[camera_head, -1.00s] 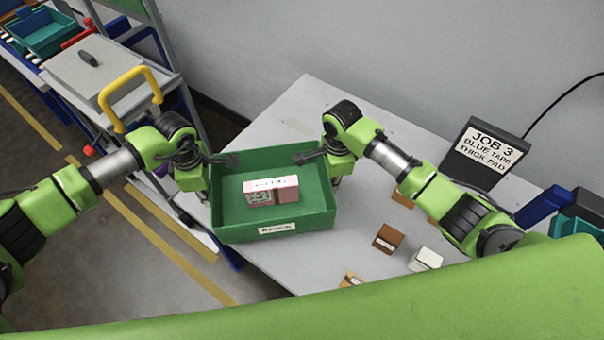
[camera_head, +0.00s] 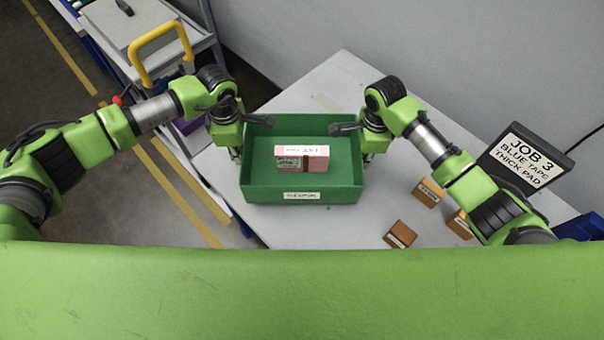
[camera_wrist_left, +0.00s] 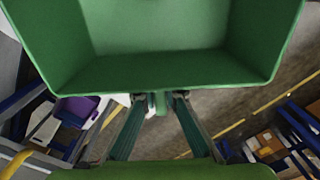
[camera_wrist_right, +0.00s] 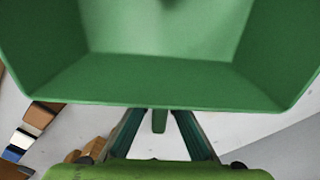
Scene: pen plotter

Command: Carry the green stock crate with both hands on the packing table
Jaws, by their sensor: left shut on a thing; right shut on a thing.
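The green stock crate (camera_head: 302,193) is open-topped, with a white label on its front wall. A pink and white box (camera_head: 317,162) lies inside it. My left gripper (camera_head: 247,138) is shut on the crate's left side and my right gripper (camera_head: 356,141) on its right side. In the left wrist view the fingers (camera_wrist_left: 158,104) close around a green tab below the rim. The right wrist view shows the same on the other side (camera_wrist_right: 159,119). The crate is over the left part of the packing table (camera_head: 345,75); I cannot tell whether its bottom touches.
Small brown boxes (camera_head: 400,234) lie on the table right of the crate. A black sign (camera_head: 531,160) reading JOB 3 BLUE TAPE THICK PAD stands at the right. A cart with a yellow handle (camera_head: 160,50) stands at the left. The table behind the crate is clear.

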